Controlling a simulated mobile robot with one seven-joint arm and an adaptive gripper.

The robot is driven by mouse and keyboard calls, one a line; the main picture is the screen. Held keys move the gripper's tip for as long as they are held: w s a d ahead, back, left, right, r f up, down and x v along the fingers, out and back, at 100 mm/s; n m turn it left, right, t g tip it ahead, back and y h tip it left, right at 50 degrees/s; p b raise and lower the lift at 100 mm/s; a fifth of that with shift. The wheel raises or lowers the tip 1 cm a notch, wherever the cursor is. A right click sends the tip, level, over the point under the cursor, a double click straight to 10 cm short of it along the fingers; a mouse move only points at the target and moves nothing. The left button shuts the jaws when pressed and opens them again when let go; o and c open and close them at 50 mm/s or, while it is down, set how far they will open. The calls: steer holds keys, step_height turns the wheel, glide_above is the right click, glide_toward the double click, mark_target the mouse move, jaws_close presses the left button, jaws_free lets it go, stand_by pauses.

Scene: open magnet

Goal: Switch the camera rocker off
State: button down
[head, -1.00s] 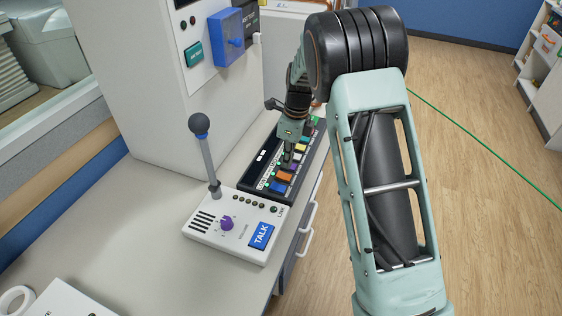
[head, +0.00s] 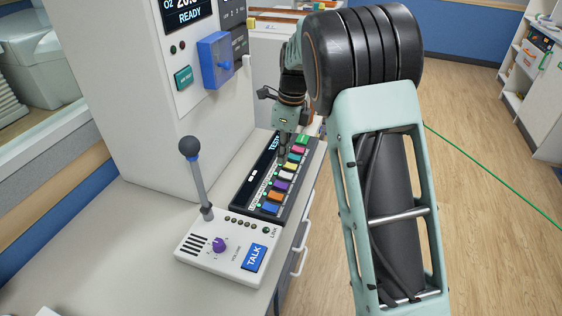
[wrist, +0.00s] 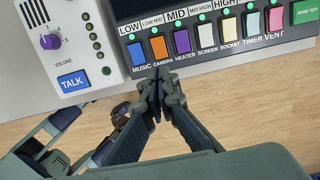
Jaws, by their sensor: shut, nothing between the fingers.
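The camera rocker is orange (wrist: 159,48), labelled CAMERA, in a row of coloured rockers; it also shows in the head view (head: 275,197). It sits between the blue MUSIC rocker (wrist: 138,54) and the purple HEATER rocker (wrist: 182,42). I cannot tell which way it is tipped. My gripper (wrist: 158,72) is shut and empty. In the wrist view its tips appear just below the CAMERA label, and they look apart from the rocker. In the head view my gripper (head: 284,154) hangs over the panel farther back than the orange rocker.
The intercom box (head: 228,243) with its TALK button and upright stalk microphone (head: 197,178) stands in front of the panel. A tall white cabinet (head: 150,100) rises behind on the left. Open floor lies to the right.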

mark_target(272, 194)
steer(key=p, duration=0.1)
steer(key=a+p, duration=0.1)
steer(key=shift+w+a+r+p, duration=0.1)
steer(key=shift+a+r+p, duration=0.05)
steer(key=shift+r+p, duration=0.2)
steer(key=shift+f, duration=0.15)
steer(key=f, duration=0.4)
steer(key=a+f, duration=0.1)
steer(key=f, duration=0.8)
steer(key=shift+w+a+f, duration=0.3)
steer(key=shift+f, duration=0.1)
